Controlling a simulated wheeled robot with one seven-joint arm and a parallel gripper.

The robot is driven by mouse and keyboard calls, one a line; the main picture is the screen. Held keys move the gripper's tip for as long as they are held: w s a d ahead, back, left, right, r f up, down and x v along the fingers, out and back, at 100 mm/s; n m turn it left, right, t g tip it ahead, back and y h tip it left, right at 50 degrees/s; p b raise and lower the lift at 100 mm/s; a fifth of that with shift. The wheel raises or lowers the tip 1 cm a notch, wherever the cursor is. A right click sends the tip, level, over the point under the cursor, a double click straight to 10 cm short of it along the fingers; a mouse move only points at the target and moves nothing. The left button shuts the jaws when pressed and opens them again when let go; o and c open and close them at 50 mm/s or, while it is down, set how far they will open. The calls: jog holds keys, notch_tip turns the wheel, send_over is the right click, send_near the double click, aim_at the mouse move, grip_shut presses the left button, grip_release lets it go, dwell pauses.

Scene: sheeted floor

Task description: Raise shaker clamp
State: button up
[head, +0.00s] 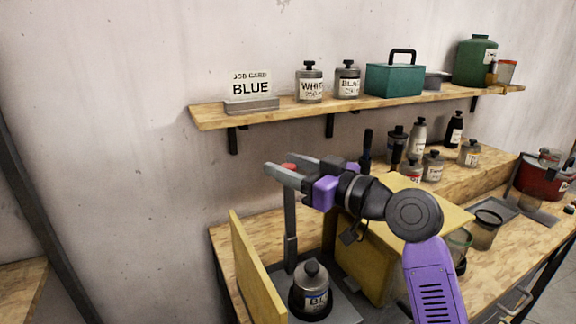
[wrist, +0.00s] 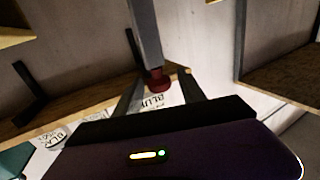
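The shaker is a yellow box (head: 385,258) on the bench, with a yellow panel (head: 256,272) standing open at its left. The clamp shows as a grey upright bar (head: 290,225) behind the can, topped by a red knob (head: 290,167). My gripper (head: 281,168) is at the bar's top, its fingers spread either side of the knob. In the wrist view the red knob (wrist: 157,81) lies between the dark fingers, with gaps visible on both sides. The clamp's lower end is partly hidden by the can.
A shelf (head: 215,117) above holds a job card reading BLUE (head: 251,88), labelled cans, a teal toolbox (head: 394,79) and a green container (head: 475,62). Several bottles stand behind my arm. A red pot (head: 540,180) is at the far right.

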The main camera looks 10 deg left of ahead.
grip_shut()
dwell(1.3)
